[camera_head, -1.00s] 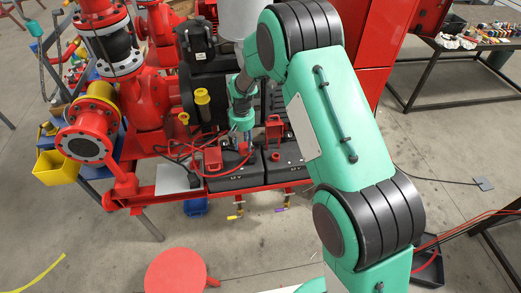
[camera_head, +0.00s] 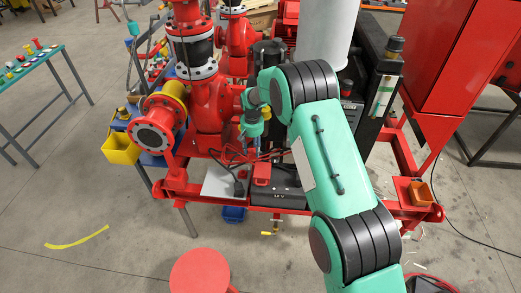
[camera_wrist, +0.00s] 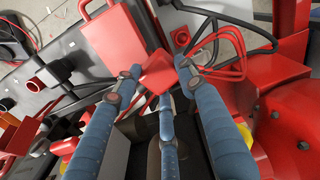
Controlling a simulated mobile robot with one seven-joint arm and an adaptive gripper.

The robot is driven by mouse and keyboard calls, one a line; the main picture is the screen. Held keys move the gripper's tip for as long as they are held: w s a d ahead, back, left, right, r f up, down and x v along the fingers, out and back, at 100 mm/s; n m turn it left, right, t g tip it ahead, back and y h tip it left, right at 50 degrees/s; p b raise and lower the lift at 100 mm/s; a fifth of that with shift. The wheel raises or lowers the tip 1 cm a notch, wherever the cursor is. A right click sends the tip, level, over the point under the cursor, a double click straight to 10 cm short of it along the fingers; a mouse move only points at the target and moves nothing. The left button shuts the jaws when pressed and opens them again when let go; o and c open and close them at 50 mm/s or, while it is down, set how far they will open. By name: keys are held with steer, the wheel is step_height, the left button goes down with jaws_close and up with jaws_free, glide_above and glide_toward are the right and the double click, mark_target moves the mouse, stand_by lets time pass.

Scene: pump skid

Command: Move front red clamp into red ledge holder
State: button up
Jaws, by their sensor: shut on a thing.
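My gripper (camera_head: 250,138) hangs at the end of the green arm, above the left part of the skid, a little left of and above a red block on a black battery. In the wrist view its blue fingers (camera_wrist: 158,82) are closed around a red piece, which I take for the front red clamp (camera_wrist: 158,68). The fingers partly hide it. The red block with a handle (camera_head: 262,174) sits on the battery and may be the red ledge holder; I cannot tell. A similar red box with a handle shows in the wrist view (camera_wrist: 112,42).
The black battery (camera_head: 280,195) stands on the red skid frame (camera_head: 172,188). A pale plate (camera_head: 218,182) lies left of it. Red and black cables (camera_wrist: 228,52) loop near the fingers. Red pump pipes (camera_head: 205,105) stand close behind.

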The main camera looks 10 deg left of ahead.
steer(key=w+a+f, duration=0.2)
steer(key=a+f, duration=0.4)
steer(key=shift+f, duration=0.4)
steer(key=shift+f+b, duration=0.15)
steer(key=shift+b, duration=0.15)
steer(key=shift+f+b, duration=0.55)
steer(key=shift+f, duration=1.95)
steer(key=shift+b, duration=0.4)
steer(key=shift+f+b, duration=1.05)
steer(key=shift+f, duration=0.7)
stand_by(0.7)
steer(key=o, duration=1.5)
steer(key=shift+c, duration=0.2)
